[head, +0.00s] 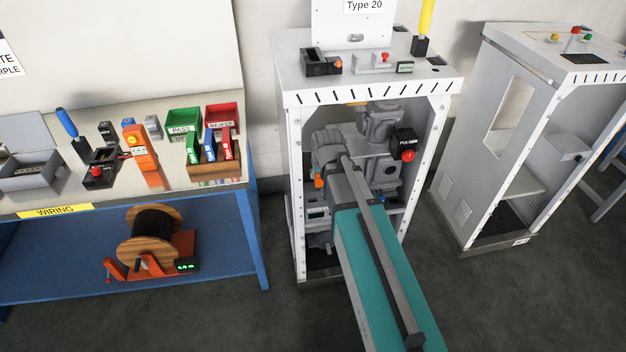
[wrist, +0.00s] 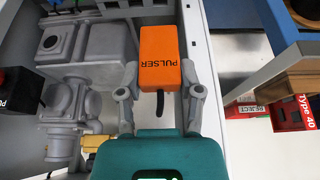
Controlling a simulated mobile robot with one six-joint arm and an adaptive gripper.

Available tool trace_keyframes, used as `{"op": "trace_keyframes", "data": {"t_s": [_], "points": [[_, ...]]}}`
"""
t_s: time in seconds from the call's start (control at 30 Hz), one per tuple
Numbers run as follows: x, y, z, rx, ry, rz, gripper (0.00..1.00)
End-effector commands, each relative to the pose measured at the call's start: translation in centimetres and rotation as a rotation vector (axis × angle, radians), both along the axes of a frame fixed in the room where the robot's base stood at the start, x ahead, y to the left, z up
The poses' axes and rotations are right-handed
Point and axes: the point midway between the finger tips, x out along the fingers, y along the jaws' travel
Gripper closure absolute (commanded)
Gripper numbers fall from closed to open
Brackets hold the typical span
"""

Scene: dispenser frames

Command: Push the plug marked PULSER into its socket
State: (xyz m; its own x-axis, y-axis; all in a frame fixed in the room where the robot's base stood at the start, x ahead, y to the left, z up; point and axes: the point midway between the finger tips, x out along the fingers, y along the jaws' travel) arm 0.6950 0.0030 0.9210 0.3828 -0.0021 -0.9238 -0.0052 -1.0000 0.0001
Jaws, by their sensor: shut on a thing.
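The orange plug (wrist: 160,48) marked PULSER is between the two fingers of my gripper (wrist: 160,72), which is shut on it. A short black cable hangs from its near end. In the head view a small orange part of it (head: 319,181) shows at the left of my arm, inside the frame; my arm hides the fingers there. A black box with a red button (head: 404,142) is also marked PULSER; its edge shows in the wrist view (wrist: 18,90). Blue and green connectors (wrist: 53,28) show at the wrist view's top left. I cannot tell which is the plug's socket.
The white dispenser frame (head: 297,200) surrounds my arm, with posts on both sides. Grey pump castings (head: 380,125) fill its middle and right. The wiring bench (head: 60,190) stands left. A second frame (head: 470,150) stands right.

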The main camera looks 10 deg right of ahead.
Motion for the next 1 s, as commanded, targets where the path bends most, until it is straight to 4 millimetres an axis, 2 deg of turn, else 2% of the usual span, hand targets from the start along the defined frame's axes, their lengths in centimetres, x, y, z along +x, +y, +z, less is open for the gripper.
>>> {"op": "trace_keyframes", "data": {"t_s": [0.5,1.0], "points": [[6.4,0.0,-7.6,0.000,-0.001,0.001,0.99],[11.7,0.1,-13.4,0.000,-0.001,0.002,0.99]]}}
